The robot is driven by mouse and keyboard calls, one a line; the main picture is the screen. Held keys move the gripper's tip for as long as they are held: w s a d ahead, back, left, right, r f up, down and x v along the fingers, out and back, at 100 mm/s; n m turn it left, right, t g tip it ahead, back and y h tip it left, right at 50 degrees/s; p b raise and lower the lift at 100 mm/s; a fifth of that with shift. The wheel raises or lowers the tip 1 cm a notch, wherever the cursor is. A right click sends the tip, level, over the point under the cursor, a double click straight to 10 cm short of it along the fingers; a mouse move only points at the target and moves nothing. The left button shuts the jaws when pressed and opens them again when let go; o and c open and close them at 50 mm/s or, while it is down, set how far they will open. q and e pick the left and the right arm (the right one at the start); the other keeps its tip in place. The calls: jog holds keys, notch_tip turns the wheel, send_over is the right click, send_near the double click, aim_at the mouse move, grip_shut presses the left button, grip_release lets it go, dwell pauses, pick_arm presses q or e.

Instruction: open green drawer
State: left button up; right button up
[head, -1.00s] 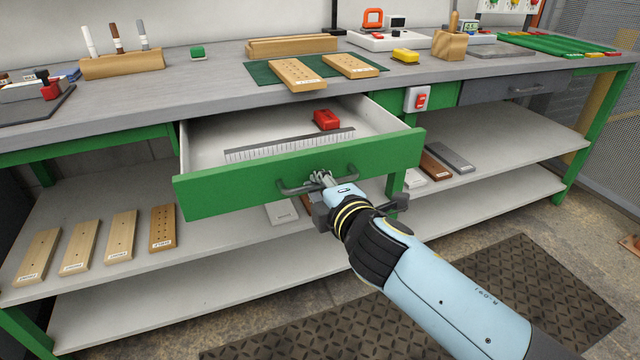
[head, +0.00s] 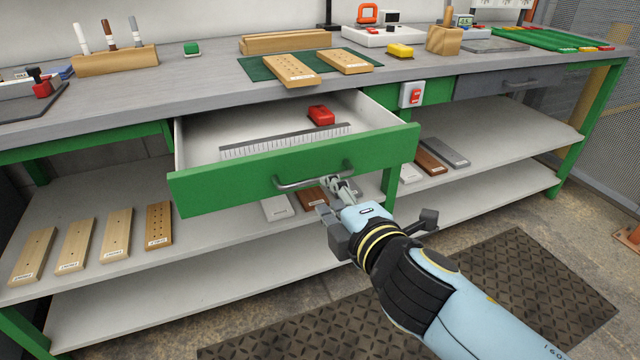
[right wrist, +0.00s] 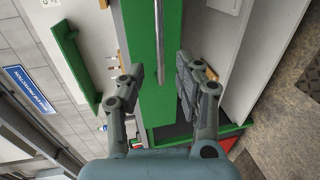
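The green drawer (head: 230,182) stands pulled out from under the bench top, with its inside showing. A metal bar handle (head: 312,176) runs along its front. My right gripper (head: 338,188) is just in front of and below the handle's right part. In the right wrist view my right gripper (right wrist: 166,82) has its two fingers spread apart, with the drawer front (right wrist: 140,55) and the handle (right wrist: 159,45) ahead of the gap. The fingers hold nothing. My left gripper is in neither view.
The drawer holds a red object (head: 320,115) and a ruler-like strip (head: 286,141). Wooden boards (head: 290,70) lie on a green mat above. A grey drawer (head: 510,82) is shut at the right. Several boards lie on the shelf (head: 215,250) below.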

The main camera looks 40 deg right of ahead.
jog(key=v, duration=0.4)
jog(key=shift+s, duration=0.1)
dwell(0.3)
notch_tip(320, 180, down, 16)
jog(key=m+g+y, duration=0.1)
jog(key=g, duration=0.2)
jog(key=s+d+f+m+g+y, duration=0.1)
jog(key=s+f+m+g, duration=0.1)
jog(key=s+f, duration=0.45)
jog(key=s+d+f+m+g, duration=0.1)
jog(key=s+f+m+g, duration=0.2)
jog(key=f, duration=0.7)
jog(key=s+f+m+g, duration=0.3)
jog(key=s+f, duration=0.3)
jog(key=s, duration=0.7)
jog(key=s+d+f+m+g, duration=0.1)
jog(key=s+f+m+g, duration=0.2)
jog(key=s, duration=1.1)
notch_tip(320, 180, down, 3)
jog(key=m, duration=0.3)
jog(key=shift+d+f+g+y, duration=0.2)
jog(key=shift+d+g+y, duration=0.1)
jog(key=shift+y, duration=0.1)
